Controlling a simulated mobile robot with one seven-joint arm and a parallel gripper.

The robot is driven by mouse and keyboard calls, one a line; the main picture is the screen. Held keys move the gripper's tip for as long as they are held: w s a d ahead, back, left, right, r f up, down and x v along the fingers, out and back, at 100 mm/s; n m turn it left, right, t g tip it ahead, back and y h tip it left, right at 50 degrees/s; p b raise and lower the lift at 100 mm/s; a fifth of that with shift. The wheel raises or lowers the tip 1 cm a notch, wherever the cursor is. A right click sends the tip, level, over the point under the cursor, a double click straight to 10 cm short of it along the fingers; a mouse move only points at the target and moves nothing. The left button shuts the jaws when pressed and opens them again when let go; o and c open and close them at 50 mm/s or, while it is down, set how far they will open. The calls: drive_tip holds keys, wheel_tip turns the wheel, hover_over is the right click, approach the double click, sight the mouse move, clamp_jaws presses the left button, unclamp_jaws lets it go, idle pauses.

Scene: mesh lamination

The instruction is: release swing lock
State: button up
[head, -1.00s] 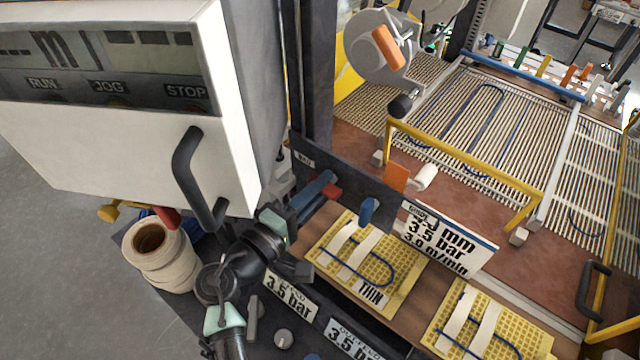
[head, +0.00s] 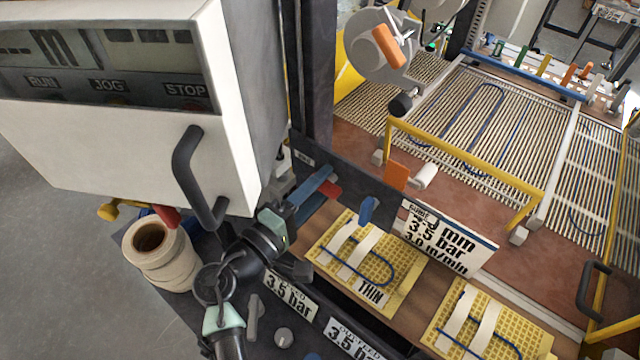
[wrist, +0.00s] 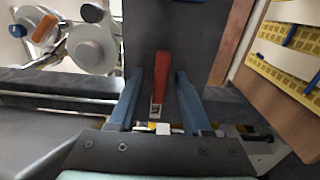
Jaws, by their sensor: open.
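A red lever (wrist: 161,78), which I take to be the swing lock, stands out from a dark upright plate (wrist: 190,35) in the wrist view. My gripper (wrist: 159,74) is open, with one blue finger on each side of the lever. Gaps show between the lever and both fingers, so I see no grip on it. In the head view my gripper (head: 324,176) is at the left end of the dark plate, and part of the red lever (head: 332,189) shows just right of the near finger. The lever's far side is hidden there.
A blue handle (head: 368,210) and an orange tab (head: 397,177) stand along the same plate, right of my gripper. A white control box (head: 240,110) with a dark handle (head: 190,175) is close on the left. A white label board (head: 445,240) is further right.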

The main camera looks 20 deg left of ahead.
drive_tip(key=b+v, duration=0.4)
drive_tip(key=v, duration=0.8)
drive_tip(key=shift+s, duration=0.4)
drive_tip(key=shift+a+f, duration=0.1)
drive_tip(key=shift+a, duration=0.1)
